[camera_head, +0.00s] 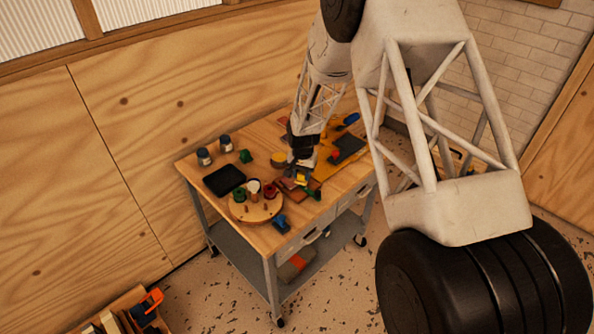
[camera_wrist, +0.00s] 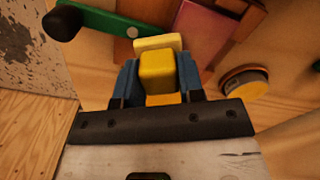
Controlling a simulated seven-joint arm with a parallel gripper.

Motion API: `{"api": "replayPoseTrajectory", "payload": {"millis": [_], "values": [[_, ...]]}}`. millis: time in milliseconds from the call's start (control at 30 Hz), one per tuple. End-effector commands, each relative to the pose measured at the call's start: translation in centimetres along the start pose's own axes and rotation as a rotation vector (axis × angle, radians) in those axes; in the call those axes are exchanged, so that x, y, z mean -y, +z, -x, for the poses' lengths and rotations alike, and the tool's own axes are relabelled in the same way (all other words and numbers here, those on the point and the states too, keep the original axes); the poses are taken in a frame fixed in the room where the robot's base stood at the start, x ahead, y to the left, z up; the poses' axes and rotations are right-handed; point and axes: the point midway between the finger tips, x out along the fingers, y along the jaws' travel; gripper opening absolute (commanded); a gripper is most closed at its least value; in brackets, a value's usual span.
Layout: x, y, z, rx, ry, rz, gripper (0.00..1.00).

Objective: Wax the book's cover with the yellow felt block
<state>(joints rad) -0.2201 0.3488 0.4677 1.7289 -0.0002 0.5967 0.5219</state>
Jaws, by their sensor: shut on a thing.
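My gripper (camera_wrist: 158,80) is shut on the yellow felt block (camera_wrist: 158,68), which sits between its blue fingers in the wrist view. A paler yellow strip shows just beyond the block. A reddish-brown flat thing with a pinkish panel (camera_wrist: 196,32), perhaps the book, lies just beyond the fingers. I cannot tell whether the block touches it. In the head view my gripper (camera_head: 302,178) is low over the near part of the wooden table, and the arm partly hides what lies under it.
The table (camera_head: 256,137) also holds a black tray (camera_head: 224,180), a round board (camera_head: 240,212) with spools, two jars (camera_head: 204,157), a dark slab (camera_head: 348,149) and a blue thing (camera_head: 281,224). A green bar (camera_wrist: 100,24) and a round tin (camera_wrist: 244,84) flank my gripper.

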Motion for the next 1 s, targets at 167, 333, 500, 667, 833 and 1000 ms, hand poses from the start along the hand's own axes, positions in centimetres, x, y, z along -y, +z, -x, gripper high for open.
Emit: {"api": "replayPoseTrajectory", "payload": {"millis": [167,333,500,667,833,1000], "values": [[-0.1,0.0,2.2,-0.002,-0.001,0.000,0.13],[-0.1,0.0,3.7,-0.001,-0.001,0.000,0.13],[-0.1,0.0,5.3,-0.003,-0.002,0.000,0.13],[-0.1,0.0,6.6,-0.002,-0.001,0.000,0.13],[-0.1,0.0,7.8,-0.001,-0.001,0.000,0.13],[-0.1,0.1,8.0,0.000,0.000,0.000,0.13]]}}
